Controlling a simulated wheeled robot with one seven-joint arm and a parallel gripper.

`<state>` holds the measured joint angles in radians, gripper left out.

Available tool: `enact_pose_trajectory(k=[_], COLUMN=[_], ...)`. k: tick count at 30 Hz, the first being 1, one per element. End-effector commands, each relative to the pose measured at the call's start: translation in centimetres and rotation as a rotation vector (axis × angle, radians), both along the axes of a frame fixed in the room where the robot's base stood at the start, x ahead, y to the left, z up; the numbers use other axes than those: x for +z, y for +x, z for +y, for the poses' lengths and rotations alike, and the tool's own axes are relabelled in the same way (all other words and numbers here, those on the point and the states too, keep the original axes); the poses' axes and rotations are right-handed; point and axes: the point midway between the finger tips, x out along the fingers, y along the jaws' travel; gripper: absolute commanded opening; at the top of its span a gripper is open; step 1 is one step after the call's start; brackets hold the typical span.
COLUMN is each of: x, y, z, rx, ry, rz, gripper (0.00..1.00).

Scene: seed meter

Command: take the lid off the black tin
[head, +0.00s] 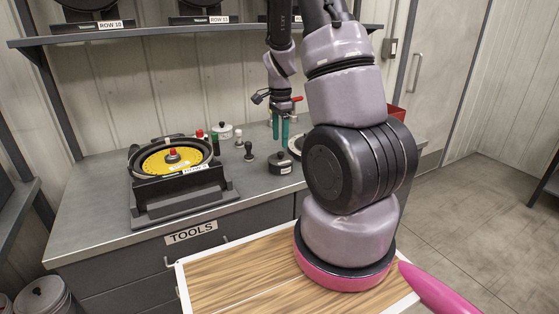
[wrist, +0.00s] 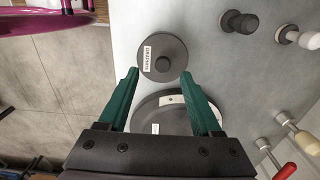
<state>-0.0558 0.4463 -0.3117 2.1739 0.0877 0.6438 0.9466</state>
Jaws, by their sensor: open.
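The black tin (head: 281,164) stands upright on the grey bench, with a dark round lid and a small knob on top. In the wrist view its lid (wrist: 150,68) is seen from above, with a white label reading GRAPHITE near one edge and the knob (wrist: 163,64) in the middle. The lid is on the tin. My gripper (head: 280,140) is above the tin, its green fingers pointing down, open and empty. In the wrist view the fingertips (wrist: 159,73) appear on either side of the knob, apart from it; their exact height above it is unclear.
A round dark disc (wrist: 150,108) lies close beside the tin, partly hidden by my gripper. Black-knobbed (head: 248,150) and white-knobbed (head: 238,134) tools stand left of the tin. A seed meter with a yellow disc (head: 160,161) is farther left. A shelf (head: 150,32) runs above the bench.

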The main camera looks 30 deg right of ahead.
Motion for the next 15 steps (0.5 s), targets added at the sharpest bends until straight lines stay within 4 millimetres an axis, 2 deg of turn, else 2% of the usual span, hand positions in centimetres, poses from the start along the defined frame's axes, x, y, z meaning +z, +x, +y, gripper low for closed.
enact_pose_trajectory(k=[9,15], x=[-4.2,-5.3], y=[0.5,0.6], z=[-0.4,-0.3], rx=[0.000,0.001], ry=[0.001,0.001], rz=[0.003,0.000], gripper=[0.66,0.66])
